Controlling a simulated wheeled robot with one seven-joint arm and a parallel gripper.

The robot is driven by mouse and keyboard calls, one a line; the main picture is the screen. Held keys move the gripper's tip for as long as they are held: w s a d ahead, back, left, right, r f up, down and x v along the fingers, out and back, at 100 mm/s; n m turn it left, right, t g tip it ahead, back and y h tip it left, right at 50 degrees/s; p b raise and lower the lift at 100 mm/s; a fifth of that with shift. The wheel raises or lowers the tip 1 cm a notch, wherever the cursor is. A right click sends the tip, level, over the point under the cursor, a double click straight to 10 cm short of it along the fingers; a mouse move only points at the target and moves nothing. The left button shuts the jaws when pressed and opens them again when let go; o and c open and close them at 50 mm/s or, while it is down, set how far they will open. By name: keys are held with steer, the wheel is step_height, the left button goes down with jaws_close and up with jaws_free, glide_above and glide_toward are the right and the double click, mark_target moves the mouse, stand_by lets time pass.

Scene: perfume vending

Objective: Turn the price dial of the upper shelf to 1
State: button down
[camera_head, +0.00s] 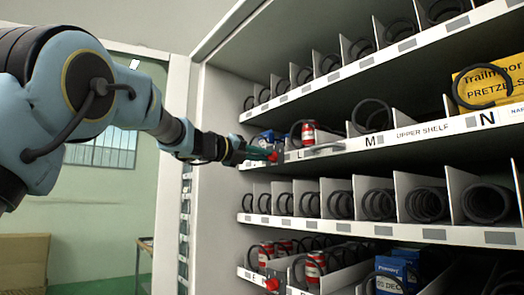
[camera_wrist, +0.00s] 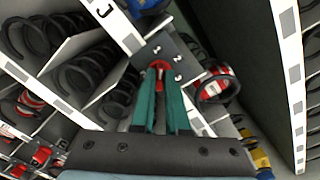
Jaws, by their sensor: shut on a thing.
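The upper shelf's price dial is a small red knob (camera_wrist: 159,64) on a dark grey plate (camera_wrist: 166,47) with small white marks, in the wrist view. The marks are too small to read surely, and I cannot tell which one the knob points to. In the head view the red knob (camera_head: 273,156) is at the left end of the shelf strip marked "UPPER SHELF" (camera_head: 415,132). My gripper (camera_wrist: 160,78) is shut on the knob, its two teal fingers on either side of it. The gripper (camera_head: 262,153) reaches it from the left in the head view.
Shelves with black spiral coils stand above and below. Red cans (camera_head: 308,134) and a yellow pretzel box (camera_head: 490,83) sit on the upper shelf. Another red knob (camera_head: 272,284) is on a lower shelf. The cabinet's side wall (camera_head: 215,105) is close to my gripper.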

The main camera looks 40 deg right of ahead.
steer(key=shift+n+p, duration=0.55)
steer(key=shift+n, duration=0.55)
steer(key=c, duration=0.9)
jaws_free()
steer(key=shift+w+a+b, duration=0.2)
steer(key=shift+a+b, duration=0.95)
steer(key=shift+a, duration=1.55)
steer(key=shift+w+a+b, duration=0.15)
steer(key=shift+a+b, duration=1)
steer(key=shift+a, duration=1.55)
